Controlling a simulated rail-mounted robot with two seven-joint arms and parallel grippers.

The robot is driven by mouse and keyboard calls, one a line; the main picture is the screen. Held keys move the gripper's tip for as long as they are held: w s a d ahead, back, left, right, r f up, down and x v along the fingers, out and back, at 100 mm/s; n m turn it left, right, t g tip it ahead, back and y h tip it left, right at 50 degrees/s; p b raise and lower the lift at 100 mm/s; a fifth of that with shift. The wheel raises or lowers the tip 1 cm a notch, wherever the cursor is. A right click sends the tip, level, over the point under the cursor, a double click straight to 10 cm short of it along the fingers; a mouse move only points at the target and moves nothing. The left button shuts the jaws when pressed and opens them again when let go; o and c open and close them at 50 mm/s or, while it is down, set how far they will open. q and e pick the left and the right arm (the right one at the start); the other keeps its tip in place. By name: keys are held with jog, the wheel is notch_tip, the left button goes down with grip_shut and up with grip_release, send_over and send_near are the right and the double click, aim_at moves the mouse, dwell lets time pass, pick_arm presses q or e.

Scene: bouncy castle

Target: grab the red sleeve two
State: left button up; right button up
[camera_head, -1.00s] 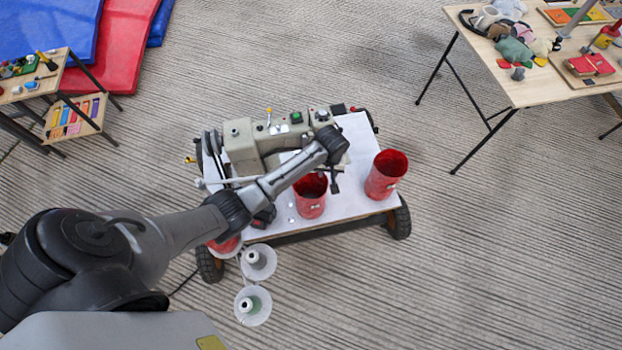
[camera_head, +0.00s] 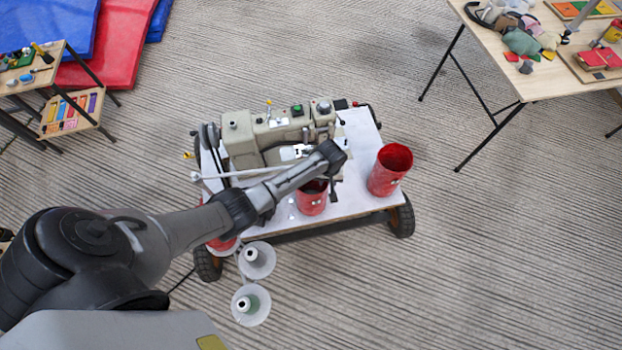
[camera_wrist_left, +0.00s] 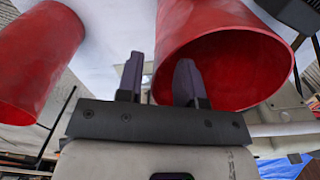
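Red sleeves stand on the white-topped cart. The middle one (camera_head: 311,203) is partly covered by my left arm, and another (camera_head: 390,170) stands at the cart's right end. A third (camera_head: 222,243) is mostly hidden under my arm at the left. My left gripper (camera_head: 334,188) is over the right rim of the middle sleeve. In the left wrist view my left gripper (camera_wrist_left: 158,72) is open, with one finger in front of a sleeve's open mouth (camera_wrist_left: 235,68) and one outside its edge. Another sleeve (camera_wrist_left: 38,60) is at the left there. My right gripper is not seen.
A beige sewing machine (camera_head: 265,135) stands on the cart (camera_head: 355,200) just behind the sleeves. Two thread cones (camera_head: 251,304) are at the cart's near left. A wooden table (camera_head: 545,80) is at the upper right. Floor to the right is clear.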

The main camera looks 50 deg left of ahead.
pick_arm(q)
jog(key=shift+f, duration=0.2)
grip_shut()
dwell(0.5)
